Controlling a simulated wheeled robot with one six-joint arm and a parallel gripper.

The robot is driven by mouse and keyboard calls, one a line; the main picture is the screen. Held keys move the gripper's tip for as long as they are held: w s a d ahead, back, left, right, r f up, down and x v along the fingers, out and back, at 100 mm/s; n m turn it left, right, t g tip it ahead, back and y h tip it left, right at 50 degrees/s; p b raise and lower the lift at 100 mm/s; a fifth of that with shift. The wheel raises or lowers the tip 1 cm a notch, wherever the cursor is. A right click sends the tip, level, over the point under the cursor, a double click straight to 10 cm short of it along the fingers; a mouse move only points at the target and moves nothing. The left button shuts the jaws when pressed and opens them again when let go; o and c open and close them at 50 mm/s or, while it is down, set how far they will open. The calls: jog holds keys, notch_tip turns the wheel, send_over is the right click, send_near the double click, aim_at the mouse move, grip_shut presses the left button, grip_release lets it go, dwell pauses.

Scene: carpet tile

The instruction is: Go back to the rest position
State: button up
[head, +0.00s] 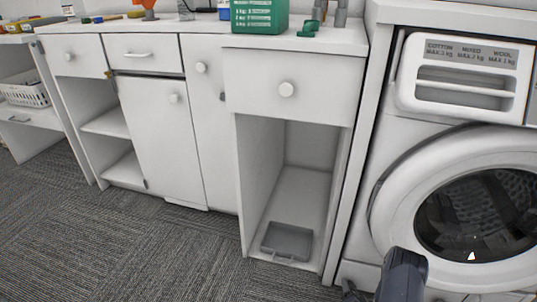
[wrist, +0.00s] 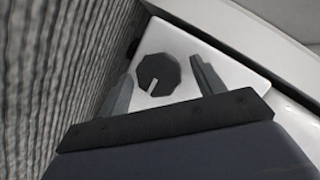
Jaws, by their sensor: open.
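My gripper (wrist: 162,72) is open in the wrist view, with its two grey fingers spread apart. A dark many-sided knob (wrist: 158,73) with a light bar, on a white panel (wrist: 225,70), shows between the fingers. I cannot tell whether the fingers touch it. In the head view my arm (head: 402,275) reaches down at the bottom edge, in front of the washing machine's (head: 385,240) lower left. The gripper's end is mostly hidden or out of frame there.
The washing machine's round door (head: 478,215) looks shut, and its detergent drawer (head: 465,92) is above it. A grey tray (head: 287,241) lies in the open cabinet bay. A green box (head: 260,15) stands on the counter. Grey carpet (head: 130,235) is clear at left.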

jog(key=n+h, duration=0.1)
jog(key=n, duration=0.1)
jog(key=n+g+h, duration=0.1)
jog(key=n, duration=0.1)
jog(key=shift+w+a+r+h, duration=0.1)
jog(key=shift+a+h, duration=0.1)
jog(key=shift+h, duration=0.1)
jog(key=n+h, duration=0.2)
jog(key=n, duration=0.1)
jog(key=shift+a+n+g+h, duration=0.2)
jog(key=shift+n+g+h, duration=0.1)
jog(key=shift+g, duration=0.1)
jog(key=shift+s+a+r, duration=0.15)
jog(key=shift+s, duration=0.25)
